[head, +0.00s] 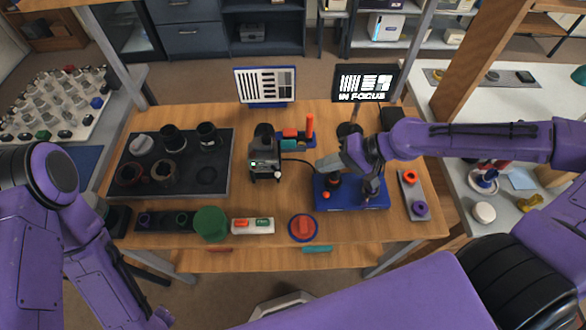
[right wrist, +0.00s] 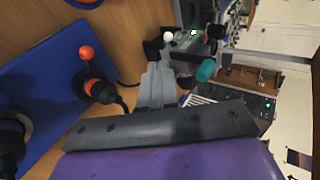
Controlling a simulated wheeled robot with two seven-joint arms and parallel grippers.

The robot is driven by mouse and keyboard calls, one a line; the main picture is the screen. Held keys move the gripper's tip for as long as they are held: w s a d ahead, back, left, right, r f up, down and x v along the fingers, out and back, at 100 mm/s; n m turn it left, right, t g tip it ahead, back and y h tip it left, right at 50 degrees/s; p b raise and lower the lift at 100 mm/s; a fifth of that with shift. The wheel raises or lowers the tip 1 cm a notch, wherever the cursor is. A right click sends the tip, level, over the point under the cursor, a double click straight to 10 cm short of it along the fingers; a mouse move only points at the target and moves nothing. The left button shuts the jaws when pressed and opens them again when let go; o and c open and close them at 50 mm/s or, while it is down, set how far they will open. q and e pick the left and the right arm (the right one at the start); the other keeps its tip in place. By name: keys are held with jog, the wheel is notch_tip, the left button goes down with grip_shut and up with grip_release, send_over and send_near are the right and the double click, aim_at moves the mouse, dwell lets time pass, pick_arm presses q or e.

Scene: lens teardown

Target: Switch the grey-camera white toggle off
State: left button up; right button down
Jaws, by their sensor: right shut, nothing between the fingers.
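The grey camera (head: 264,150) stands on the table left of centre, with a small lit green display. A small white knob (head: 278,175), which looks like the white toggle, shows at its front right corner. In the right wrist view the white knob (right wrist: 168,37) is just beyond my fingertips. Its on or off position is too small to tell. My right gripper (head: 322,165) is shut and empty, to the right of the camera and apart from it. It also shows in the right wrist view (right wrist: 156,75). My left gripper is out of view.
A blue board (head: 345,204) with an orange-topped lever (head: 326,195) lies under my right arm. A dark tray (head: 220,182) of lens parts is left of the camera. A red-topped round item (head: 303,227) and white switch box (head: 253,226) are in front.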

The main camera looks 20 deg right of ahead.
aim_at(276, 172)
jog(key=b+x, duration=0.5)
jog(key=x, duration=0.5)
jog(key=shift+w+a+f, duration=0.1)
jog(key=shift+w+a, duration=0.05)
